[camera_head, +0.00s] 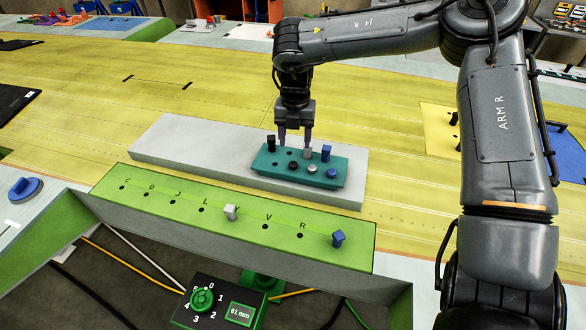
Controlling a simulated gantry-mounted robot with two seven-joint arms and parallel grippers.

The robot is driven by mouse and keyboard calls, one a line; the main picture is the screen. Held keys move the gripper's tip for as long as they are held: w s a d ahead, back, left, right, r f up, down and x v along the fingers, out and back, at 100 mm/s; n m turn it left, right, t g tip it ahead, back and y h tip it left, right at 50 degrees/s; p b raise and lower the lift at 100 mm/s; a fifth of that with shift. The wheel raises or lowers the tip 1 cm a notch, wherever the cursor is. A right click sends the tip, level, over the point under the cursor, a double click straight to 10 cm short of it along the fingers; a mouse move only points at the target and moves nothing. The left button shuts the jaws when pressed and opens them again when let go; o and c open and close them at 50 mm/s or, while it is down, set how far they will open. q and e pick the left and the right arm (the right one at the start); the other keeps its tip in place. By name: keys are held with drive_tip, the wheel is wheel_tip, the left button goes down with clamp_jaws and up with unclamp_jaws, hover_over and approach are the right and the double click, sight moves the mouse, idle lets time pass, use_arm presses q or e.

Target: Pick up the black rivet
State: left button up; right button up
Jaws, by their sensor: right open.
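A black rivet (271,143) stands upright at the back left of the teal block (258,171). A second dark round shape (293,165), perhaps a rivet head or a hole, shows in the front row. My right gripper (295,141) points down over the block's back row with its two fingers apart and nothing seen between them. Its left finger is just right of the upright black rivet, and its right finger is close to a grey rivet (307,153). I cannot tell whether the fingers touch anything. My left gripper is out of view.
A blue rivet (326,153) stands at the block's back right. The block rests on a grey slab (190,144). In front, a green lettered strip (107,188) has holes, a light grey rivet (231,212) and a blue one (338,239). A dial box (225,303) sits below.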

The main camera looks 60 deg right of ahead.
sight(293, 163)
drive_tip(key=shift+w+a+f+p, duration=0.1)
drive_tip(key=shift+f+p, duration=0.2)
drive_tip(key=shift+f, duration=1.8)
drive_tip(key=shift+w+a+f+p, duration=0.1)
drive_tip(key=shift+f+p, duration=0.15)
drive_tip(key=shift+f, duration=1.85)
clamp_jaws()
